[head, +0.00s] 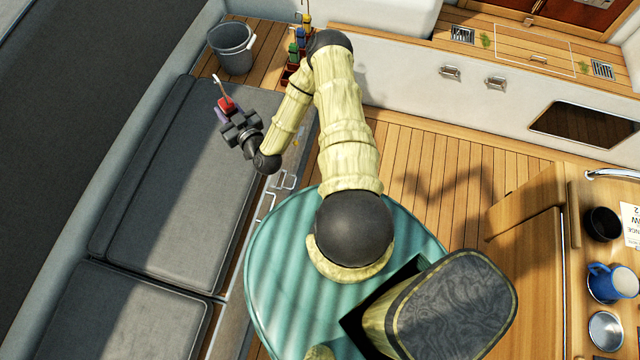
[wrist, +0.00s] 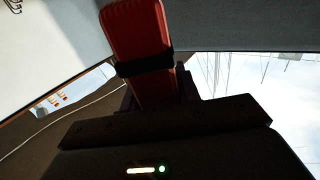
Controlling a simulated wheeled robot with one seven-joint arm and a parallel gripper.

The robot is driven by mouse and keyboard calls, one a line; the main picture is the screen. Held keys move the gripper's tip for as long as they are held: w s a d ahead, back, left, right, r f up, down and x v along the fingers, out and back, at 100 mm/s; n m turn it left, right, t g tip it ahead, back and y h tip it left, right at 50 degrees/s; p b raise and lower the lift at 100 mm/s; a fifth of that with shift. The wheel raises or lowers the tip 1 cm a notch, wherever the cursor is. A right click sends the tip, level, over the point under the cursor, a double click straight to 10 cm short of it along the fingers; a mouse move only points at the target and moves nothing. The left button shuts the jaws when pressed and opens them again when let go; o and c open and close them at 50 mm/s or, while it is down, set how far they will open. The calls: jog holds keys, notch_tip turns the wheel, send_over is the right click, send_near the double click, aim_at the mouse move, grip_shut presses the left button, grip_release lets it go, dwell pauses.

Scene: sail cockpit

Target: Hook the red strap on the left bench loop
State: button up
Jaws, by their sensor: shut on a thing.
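The red strap (head: 227,103) is in my gripper (head: 229,117), held up over the far end of the left grey bench cushion. A thin pale piece sticks up from it, its end too small to make out. In the wrist view the red body (wrist: 137,28) with a black band rises from between the dark jaws (wrist: 158,98), which are shut on it. Two pale metal loop-like fittings, one of them here (head: 286,180), sit along the front edge of the left bench (head: 165,190), to the right of and below my gripper. I cannot tell which is the left bench loop.
A grey bucket (head: 232,48) stands at the bench's far end. A rack with red, green, blue and yellow pieces (head: 293,60) stands beside my arm. A round teal surface (head: 285,285) lies near. The wooden floor (head: 430,160) is clear. A blue mug (head: 606,283) is at right.

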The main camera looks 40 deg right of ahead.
jog(key=s+d+f+n+y+b, duration=0.15)
jog(key=d+f+b, duration=0.25)
jog(key=f+b, duration=0.8)
jog(key=d+f+n+y+b, duration=0.15)
jog(key=d+f+b, duration=0.25)
jog(key=f+b, duration=0.85)
jog(key=s+d+f+y+b, duration=0.15)
jog(key=d+f+b, duration=0.25)
jog(key=f+b, duration=0.85)
jog(key=s+d+f+n+g+y+b, duration=0.1)
jog(key=s+d+f+y+b, duration=0.1)
jog(key=f+b, duration=0.9)
jog(key=s+d+f+n+g+y+b, duration=0.1)
jog(key=s+d+f+b, duration=0.4)
jog(key=f+b, duration=0.7)
jog(key=s+d+f+n+g+y+b, duration=0.1)
jog(key=s+d+f+n+y+b, duration=0.1)
jog(key=f+b, duration=1)
jog(key=shift+s+d+f+g+y, duration=0.4)
jog(key=shift+s+d+y, duration=0.2)
jog(key=shift+s, duration=0.5)
jog(key=shift+w+a+r, duration=0.1)
jog(key=shift+w, duration=0.05)
jog(key=w+a+f+b, duration=0.3)
jog(key=w+a+b, duration=0.1)
jog(key=w+a, duration=0.4)
jog(key=shift+w+a+f, duration=0.2)
jog(key=shift+w+f, duration=0.1)
jog(key=shift+w, duration=1.1)
